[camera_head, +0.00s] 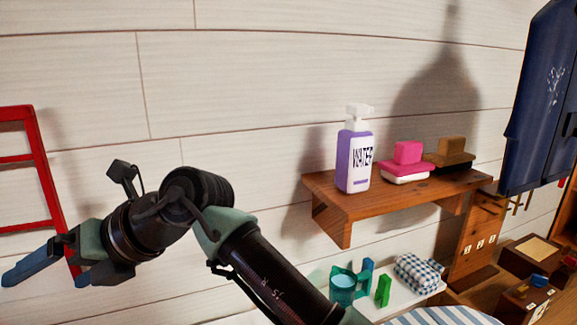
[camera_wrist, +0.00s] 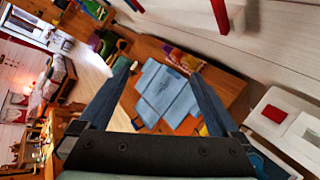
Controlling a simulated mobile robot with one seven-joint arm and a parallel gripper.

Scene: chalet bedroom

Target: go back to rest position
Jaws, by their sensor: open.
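My gripper (camera_head: 44,272) is at the lower left of the head view, at the end of my bent arm, pointing left. Its blue fingers are spread. In the wrist view my gripper (camera_wrist: 157,72) shows two blue fingers wide apart with nothing held between them. Beyond the fingers, some way off, lies a light blue folded-looking item (camera_wrist: 167,93) on a brown wooden surface. My gripper touches nothing that I can see.
A red ladder-like frame (camera_head: 40,165) stands behind my gripper. A white lower shelf (camera_head: 400,299) holds a teal cup (camera_head: 343,289).

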